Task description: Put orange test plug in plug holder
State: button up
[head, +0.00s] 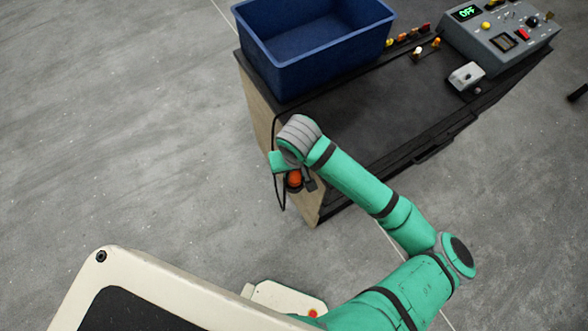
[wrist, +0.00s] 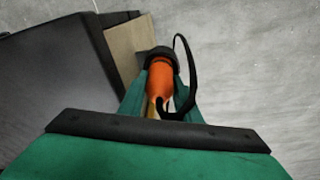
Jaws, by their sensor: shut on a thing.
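The orange test plug (wrist: 160,68) is between the fingers of my gripper (wrist: 160,85) in the wrist view, with its black end against or close to the pale side panel of the bench. A black cable loops from the plug on its right. In the head view the orange plug (head: 294,179) shows just below my wrist at the bench's left end, and my gripper (head: 298,183) is mostly hidden by the wrist. The plug holder is not clearly visible; a black round part (wrist: 156,52) surrounds the plug's far end, and I cannot tell whether it is the holder.
A blue bin (head: 310,45) stands on the dark bench top (head: 350,115). A grey control box (head: 498,35) reading OFF, a small grey-white box (head: 466,75) and several small coloured plugs (head: 413,37) are at the back right. The floor left of the bench is clear.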

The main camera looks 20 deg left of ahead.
jog(key=shift+a+f, duration=0.1)
jog(key=shift+f, duration=0.45)
dwell(0.4)
jog(key=o, duration=0.9)
jog(key=shift+s+d+r, duration=0.1)
jog(key=shift+s+r, duration=0.05)
jog(key=shift+r, duration=1.65)
jog(key=shift+s+d+r, duration=0.15)
jog(key=shift+s+r, duration=0.05)
jog(key=shift+r, duration=1.65)
jog(key=shift+s+d+r, duration=0.1)
jog(key=shift+s+r, duration=0.05)
jog(key=shift+r, duration=1.65)
jog(key=shift+s, duration=0.1)
